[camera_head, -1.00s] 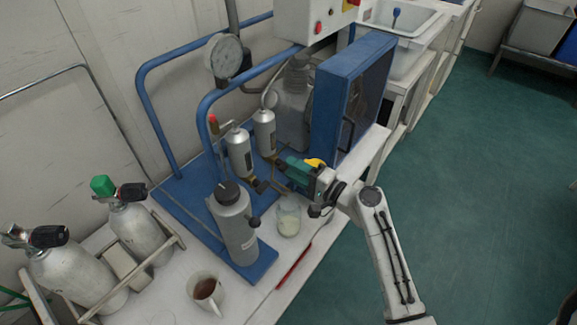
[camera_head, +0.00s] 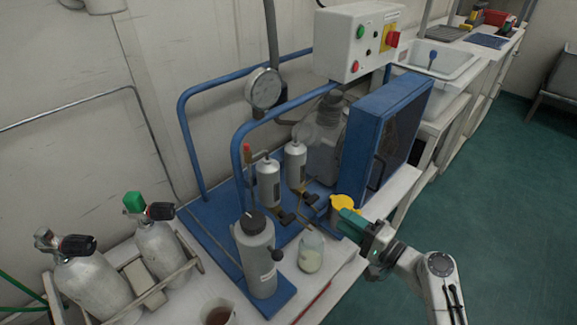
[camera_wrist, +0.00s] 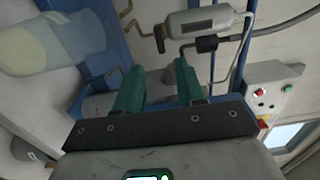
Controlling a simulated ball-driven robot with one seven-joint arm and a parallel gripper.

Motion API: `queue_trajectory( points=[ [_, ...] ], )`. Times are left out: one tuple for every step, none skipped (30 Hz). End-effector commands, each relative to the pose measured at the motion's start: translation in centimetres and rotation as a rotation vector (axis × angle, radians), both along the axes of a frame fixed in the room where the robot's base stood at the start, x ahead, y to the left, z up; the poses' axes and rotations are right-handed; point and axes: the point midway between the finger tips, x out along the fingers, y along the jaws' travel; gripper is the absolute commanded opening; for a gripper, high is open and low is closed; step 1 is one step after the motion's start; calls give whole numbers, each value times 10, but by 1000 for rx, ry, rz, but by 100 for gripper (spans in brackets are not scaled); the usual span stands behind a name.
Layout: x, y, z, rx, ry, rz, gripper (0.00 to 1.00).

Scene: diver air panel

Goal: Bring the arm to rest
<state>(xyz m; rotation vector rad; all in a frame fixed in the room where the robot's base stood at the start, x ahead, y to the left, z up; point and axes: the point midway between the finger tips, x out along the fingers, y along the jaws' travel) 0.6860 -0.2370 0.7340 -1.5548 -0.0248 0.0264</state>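My gripper (camera_head: 352,226), with teal fingers, is at the front right of the air panel, over the bench's edge. In the wrist view its two fingers (camera_wrist: 159,75) stand apart with nothing held between them. A yellow round thing (camera_head: 343,203) shows just behind the fingers in the head view; whether they touch it is not clear. A glass jar with pale contents (camera_head: 311,252) stands to the left of my gripper; it also shows in the wrist view (camera_wrist: 65,42). My arm reaches in from the lower right.
The panel has a blue base (camera_head: 215,222), silver filter cylinders (camera_head: 268,182), a grey bottle (camera_head: 256,255) and a blue-framed box (camera_head: 382,135). A mug (camera_head: 217,313) and a red stick (camera_head: 314,303) are near the front.

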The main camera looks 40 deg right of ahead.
Motion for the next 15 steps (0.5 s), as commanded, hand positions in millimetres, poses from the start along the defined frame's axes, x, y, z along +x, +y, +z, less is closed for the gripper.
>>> queue_trajectory(
  points=[
    [0, 0, 0, 0, 0, 0, 39],
    [0, 0, 0, 0, 0, 0, 39],
    [0, 0, 0, 0, 0, 0, 39],
    [0, 0, 0, 0, 0, 0, 39],
    [0, 0, 0, 0, 0, 0, 39],
    [0, 0, 0, 0, 0, 0, 39],
    [1, 2, 0, -5, 6, 7, 39],
    [2, 7, 1, -19, 18, 21, 39],
    [3, 16, 0, -45, 44, 52, 39],
    [4, 25, -1, -71, 68, 80, 39],
    [4, 35, -3, -104, 100, 115, 39],
    [4, 51, -6, -159, 147, 172, 39],
    [3, 63, -8, -206, 189, 218, 39],
    [1, 77, -11, -256, 234, 270, 39],
    [-3, 94, -16, -329, 295, 342, 39]
  ],
)
